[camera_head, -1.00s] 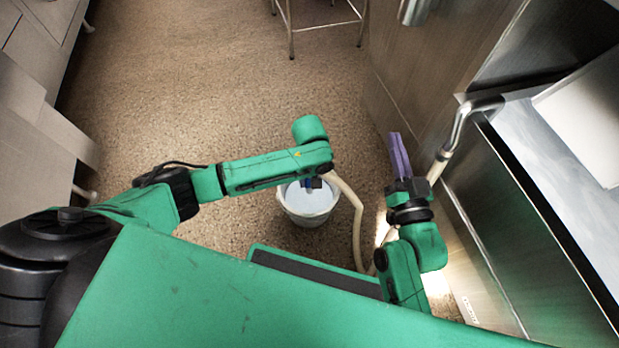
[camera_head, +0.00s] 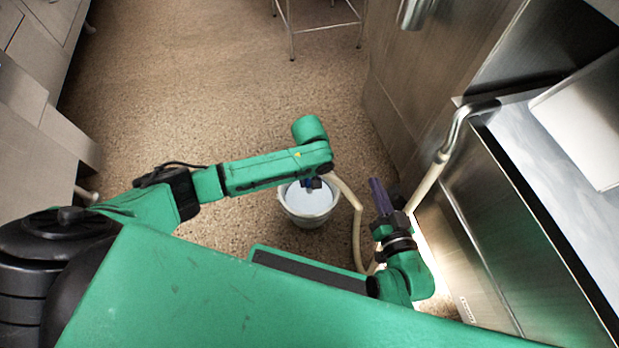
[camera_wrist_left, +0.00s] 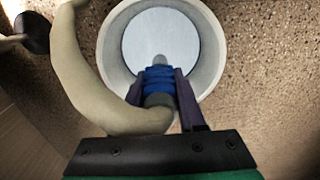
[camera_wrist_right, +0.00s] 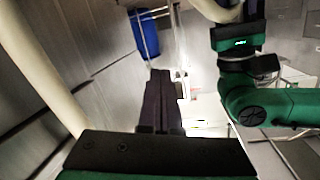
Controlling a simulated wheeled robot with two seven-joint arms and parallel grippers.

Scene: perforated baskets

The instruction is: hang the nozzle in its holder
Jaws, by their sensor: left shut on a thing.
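The nozzle (camera_wrist_left: 160,84) has a blue collar and a grey tip, and a cream hose (camera_wrist_left: 85,75) runs from it. My left gripper (camera_wrist_left: 158,92) is shut on it, one purple finger on each side, above a white bucket (camera_wrist_left: 112,50). In the head view my left gripper (camera_head: 313,184) is mostly hidden under its own wrist, over the bucket. My right gripper (camera_head: 377,184) is right of the bucket, its purple fingers together and empty; they also show in the right wrist view (camera_wrist_right: 160,78). I cannot clearly identify the holder.
A curved metal pipe (camera_head: 462,125) carries the hose's other end beside the steel counter (camera_head: 545,190) on the right. A metal cylinder (camera_head: 414,12) is at the top. Grey cabinets (camera_head: 40,100) line the left. The floor (camera_head: 220,80) ahead is clear up to a metal-legged stand (camera_head: 291,40).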

